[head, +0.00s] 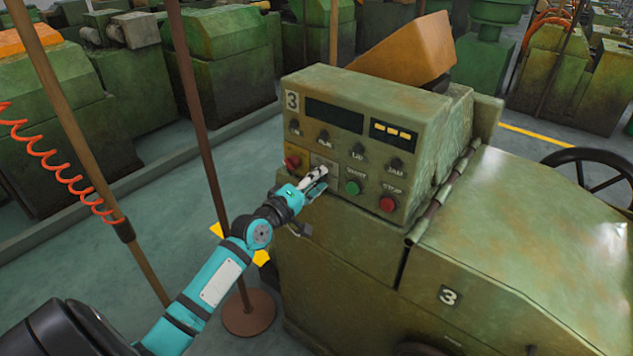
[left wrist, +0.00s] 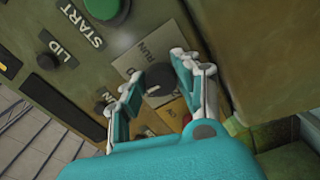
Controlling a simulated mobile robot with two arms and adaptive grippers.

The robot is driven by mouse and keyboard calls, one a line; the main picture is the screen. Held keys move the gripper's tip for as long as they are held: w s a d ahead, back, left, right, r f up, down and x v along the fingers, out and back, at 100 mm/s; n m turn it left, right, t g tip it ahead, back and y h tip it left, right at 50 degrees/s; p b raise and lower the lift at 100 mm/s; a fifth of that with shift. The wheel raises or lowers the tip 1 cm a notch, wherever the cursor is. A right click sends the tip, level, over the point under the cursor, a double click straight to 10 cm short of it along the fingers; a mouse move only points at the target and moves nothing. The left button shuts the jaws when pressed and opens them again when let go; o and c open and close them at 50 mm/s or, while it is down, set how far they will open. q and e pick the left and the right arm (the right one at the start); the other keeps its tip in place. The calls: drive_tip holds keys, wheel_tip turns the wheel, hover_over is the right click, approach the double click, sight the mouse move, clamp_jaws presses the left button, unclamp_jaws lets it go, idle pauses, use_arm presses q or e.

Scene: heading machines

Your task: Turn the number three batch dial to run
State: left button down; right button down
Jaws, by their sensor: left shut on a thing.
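The number three machine's control panel (head: 345,118) faces me in the head view, with a "3" plate at its upper left. The batch dial (left wrist: 158,84) is a dark round knob on a pale plate (left wrist: 130,63) marked RUN in the left wrist view. My left gripper (head: 318,178) is at this plate in the head view and hides the dial there. In the left wrist view my left gripper (left wrist: 160,78) has one finger on each side of the dial and is shut on it. The dial's pointer direction is not clear. My right gripper is not in view.
A green start button (head: 352,187) and a red stop button (head: 387,204) sit right of the gripper. A red knob (head: 292,162) is close on its left. Small dark knobs line the row above.

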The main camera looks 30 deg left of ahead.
use_arm(q)
drive_tip(key=shift+a+f+m+p, duration=0.1)
drive_tip(key=shift+m+p, duration=0.2)
drive_tip(key=shift+m, duration=2.6)
drive_tip(key=shift+a+f+m+p, duration=0.15)
drive_tip(key=shift+m+p, duration=0.1)
drive_tip(key=shift+m, duration=2.65)
drive_tip(key=shift+d+f+m+p, duration=0.1)
drive_tip(key=shift+m+p, duration=0.2)
drive_tip(key=shift+m, duration=2.6)
drive_tip(key=c, duration=0.9)
unclamp_jaws()
drive_tip(key=shift+r, duration=0.1)
drive_tip(key=shift+c, duration=0.2)
drive_tip(key=s+a, duration=0.1)
drive_tip(key=s, duration=1.1)
